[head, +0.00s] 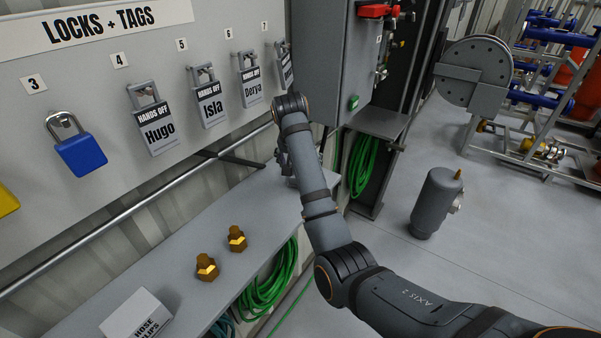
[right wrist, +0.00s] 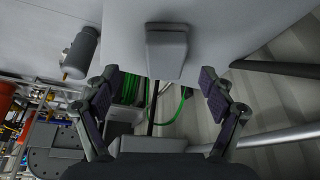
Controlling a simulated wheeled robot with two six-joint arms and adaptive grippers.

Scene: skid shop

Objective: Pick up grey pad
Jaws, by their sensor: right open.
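A grey block-like piece, apparently the grey pad (right wrist: 167,48), lies on a pale grey surface in the upper middle of the right wrist view. In the head view I cannot make it out; my right arm covers that area. My right gripper (right wrist: 160,85) is open, its two fingers spread wide to either side of the line to the pad, with nothing between them. The pad is beyond the fingertips and apart from them. In the head view the right gripper (head: 284,160) is partly hidden by its wrist, low over the far end of the bench. My left gripper is out of view.
The bench (head: 165,235) holds two brass fittings (head: 207,267) and a white hose clips box (head: 136,314). A lock board (head: 105,95) with hanging tags and a rail (head: 120,215) run behind. A grey cabinet (head: 322,60) stands beyond the arm. Green hose (head: 268,280) hangs below.

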